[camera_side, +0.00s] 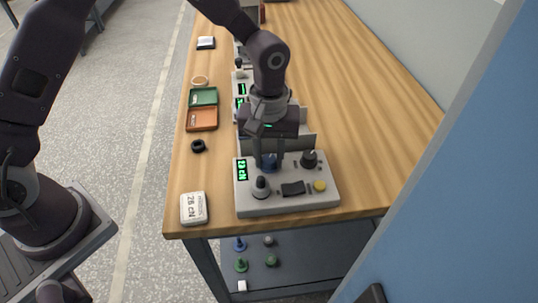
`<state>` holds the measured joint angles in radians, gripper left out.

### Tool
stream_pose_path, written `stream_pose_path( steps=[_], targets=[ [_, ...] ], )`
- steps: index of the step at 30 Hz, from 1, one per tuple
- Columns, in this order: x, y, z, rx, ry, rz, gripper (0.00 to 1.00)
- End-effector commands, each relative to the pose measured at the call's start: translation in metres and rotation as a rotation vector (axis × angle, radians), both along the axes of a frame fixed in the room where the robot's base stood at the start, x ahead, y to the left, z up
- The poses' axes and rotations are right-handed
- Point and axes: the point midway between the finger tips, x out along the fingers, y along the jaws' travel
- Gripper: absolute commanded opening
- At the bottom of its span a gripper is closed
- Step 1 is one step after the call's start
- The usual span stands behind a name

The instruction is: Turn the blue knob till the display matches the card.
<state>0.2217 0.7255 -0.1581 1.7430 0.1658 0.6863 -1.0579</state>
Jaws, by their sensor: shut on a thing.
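The blue knob (268,164) stands at the back of the nearest grey control box (290,207). My gripper (268,155) points down from above with its fingers on both sides of the knob, shut on it. The fingers hide part of the knob. The green-lit display (242,170) at the box's left edge seems to read 23 cN, turned sideways and small. The white card (193,209) lies on the table left of the box; its number looks like 25 or 26 cN, but I cannot tell which.
The box also carries a dark knob (310,158), a grey-black knob (261,187), a black rocker switch (293,188) and a yellow button (320,186). A black ring (198,146), an orange tray (202,120) and a green tray (203,96) lie left. The table's right side is clear.

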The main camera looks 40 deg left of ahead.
Motion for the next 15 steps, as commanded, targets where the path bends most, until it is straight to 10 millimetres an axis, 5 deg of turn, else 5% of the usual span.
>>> stream_pose_path(
  steps=[15],
  targets=[
    [0.0003, 0.0003, 0.0008, 0.000, -0.001, -0.238, 0.00]
  ],
)
